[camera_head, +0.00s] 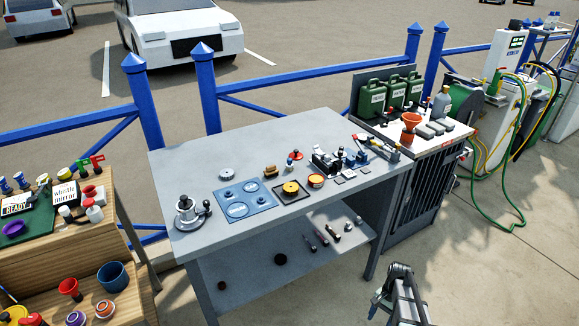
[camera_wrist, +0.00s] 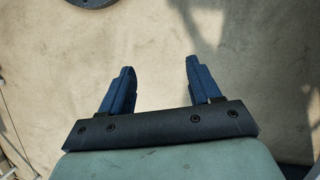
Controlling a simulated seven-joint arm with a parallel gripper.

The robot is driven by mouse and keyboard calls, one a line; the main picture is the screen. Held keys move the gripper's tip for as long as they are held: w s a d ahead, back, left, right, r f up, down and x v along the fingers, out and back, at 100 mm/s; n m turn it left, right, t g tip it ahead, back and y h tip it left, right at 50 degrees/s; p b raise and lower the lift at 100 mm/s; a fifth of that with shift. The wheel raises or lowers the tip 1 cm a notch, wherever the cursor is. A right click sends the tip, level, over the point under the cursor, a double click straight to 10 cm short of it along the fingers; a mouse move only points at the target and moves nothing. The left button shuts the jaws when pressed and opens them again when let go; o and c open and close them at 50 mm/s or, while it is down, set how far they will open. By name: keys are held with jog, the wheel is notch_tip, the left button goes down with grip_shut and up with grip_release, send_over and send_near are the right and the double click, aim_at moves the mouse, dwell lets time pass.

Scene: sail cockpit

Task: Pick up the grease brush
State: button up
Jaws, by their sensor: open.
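I cannot pick out the grease brush for certain. On the grey workbench (camera_head: 205,165) in the head view, a small brown block-like piece (camera_head: 270,171) and a small red and blue piece (camera_head: 290,163) lie behind the blue mat; either is too small to name. My gripper (camera_wrist: 159,75) shows in the wrist view with its two dark blue fingers apart and nothing between them. It points at bare, pale ground. In the head view my arm is at the lower right, in front of the bench and apart from it.
A silver winch (camera_head: 187,214) stands at the bench's left end. A blue mat (camera_head: 244,201), a dark tray with a yellow disc (camera_head: 290,188) and an orange tin (camera_head: 316,181) sit mid-bench. A lower shelf (camera_head: 245,275) holds small parts. A wooden stand is left; green cans (camera_head: 372,99) are right.

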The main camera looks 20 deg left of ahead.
jog(key=w+r+m+t, duration=0.1)
jog(key=w+r, duration=0.3)
jog(key=w, duration=0.3)
jog(key=w+r+m, duration=0.1)
jog(key=w+r, duration=0.3)
jog(key=w, duration=0.3)
jog(key=w+r+m+t+y, duration=0.1)
jog(key=w+r+m, duration=0.1)
jog(key=w+r, duration=0.75)
jog(key=w+r+m+t, duration=0.1)
jog(key=w+r+m, duration=0.1)
jog(key=w+r, duration=0.8)
jog(key=w+r+m+y, duration=0.1)
jog(key=w+r, duration=0.4)
jog(key=r, duration=0.9)
jog(key=h, duration=0.2)
send_near(290, 159)
jog(key=shift+t, duration=0.3)
jog(key=f, duration=0.3)
jog(key=a+f, duration=0.1)
jog(key=f, duration=0.2)
jog(key=shift+s+a+f, duration=0.1)
jog(key=shift+s+f, duration=0.1)
jog(key=shift+f, duration=1.05)
jog(key=shift+s+a+f, duration=0.1)
jog(key=shift+s+f, duration=0.1)
jog(key=shift+f, duration=1.1)
jog(key=shift+d, duration=0.1)
jog(key=c, duration=1.1)
